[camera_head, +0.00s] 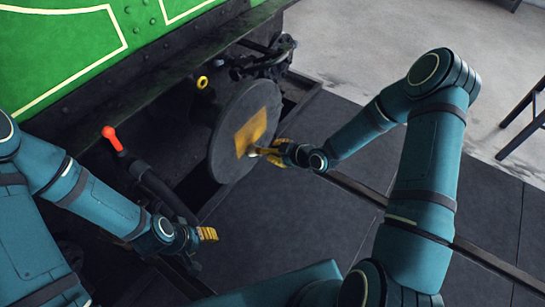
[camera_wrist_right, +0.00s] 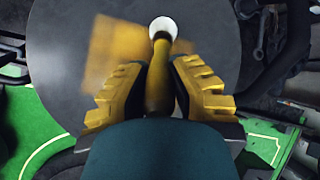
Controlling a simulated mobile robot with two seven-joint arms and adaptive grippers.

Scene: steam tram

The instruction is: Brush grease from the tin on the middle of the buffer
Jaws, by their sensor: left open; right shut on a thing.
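The buffer (camera_head: 227,116) is a large dark round disc on the front of the green tram. A yellow-orange patch of grease (camera_head: 251,132) lies across the middle of its face; it also shows in the right wrist view (camera_wrist_right: 113,58). My right gripper (camera_head: 268,152) is shut on the brush (camera_wrist_right: 158,82), a yellow handle with a pale round end at the disc face, by the patch's edge. I cannot tell whether the brush touches the disc. My left gripper (camera_head: 207,234) is open and empty, below and left of the buffer. The grease tin is not in view.
A red-ended lever or hose (camera_head: 112,138) and a yellow ring (camera_head: 202,82) are on the tram front, left of the buffer. A dark coupling (camera_head: 265,60) is above it. Rails cross the dark floor. A dark stand (camera_head: 525,120) is at the far right.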

